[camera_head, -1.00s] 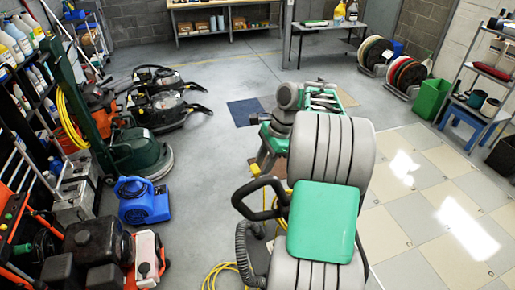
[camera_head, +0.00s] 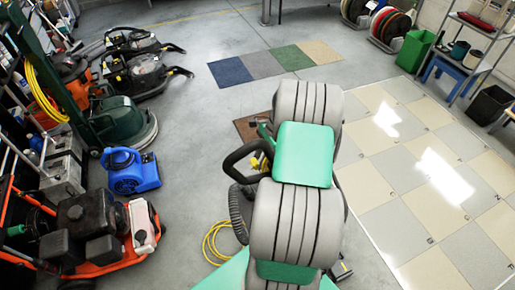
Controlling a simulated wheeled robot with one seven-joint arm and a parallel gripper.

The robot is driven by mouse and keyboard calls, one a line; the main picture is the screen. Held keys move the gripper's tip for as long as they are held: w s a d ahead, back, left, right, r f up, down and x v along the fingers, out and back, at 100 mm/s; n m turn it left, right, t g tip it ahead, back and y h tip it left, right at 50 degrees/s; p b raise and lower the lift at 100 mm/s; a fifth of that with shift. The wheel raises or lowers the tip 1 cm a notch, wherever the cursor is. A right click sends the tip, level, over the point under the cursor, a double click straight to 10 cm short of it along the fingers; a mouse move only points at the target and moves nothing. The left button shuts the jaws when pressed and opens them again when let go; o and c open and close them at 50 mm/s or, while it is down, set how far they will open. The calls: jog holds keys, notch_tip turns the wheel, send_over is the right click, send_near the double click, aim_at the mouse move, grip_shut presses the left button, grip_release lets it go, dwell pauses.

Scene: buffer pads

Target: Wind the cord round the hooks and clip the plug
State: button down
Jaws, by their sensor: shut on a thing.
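A yellow cord (camera_head: 212,243) lies in loose loops on the floor, just left of my arm. A black loop handle (camera_head: 232,165) with a dark ribbed hose stands beside it, partly behind my arm. A small yellow part (camera_head: 260,161) shows inside the handle; I cannot tell whether it is cord or something else. My grey and green arm fills the middle of the view. My gripper is hidden behind it, so its fingers and whatever is between them do not show. No hooks or plug can be made out.
A blue blower (camera_head: 132,172), a green floor machine (camera_head: 125,122) and an orange-framed machine (camera_head: 100,235) crowd the left. Coloured floor squares (camera_head: 275,62) lie ahead. Pad racks (camera_head: 392,25), a green bin (camera_head: 413,50) and a shelf (camera_head: 470,50) stand back right. The tiled floor (camera_head: 430,190) is clear.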

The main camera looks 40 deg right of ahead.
jog(key=s+d+f+b, duration=0.4)
jog(key=d+f+b, duration=0.4)
jog(key=d+f, duration=0.4)
jog(key=shift+d, duration=0.85)
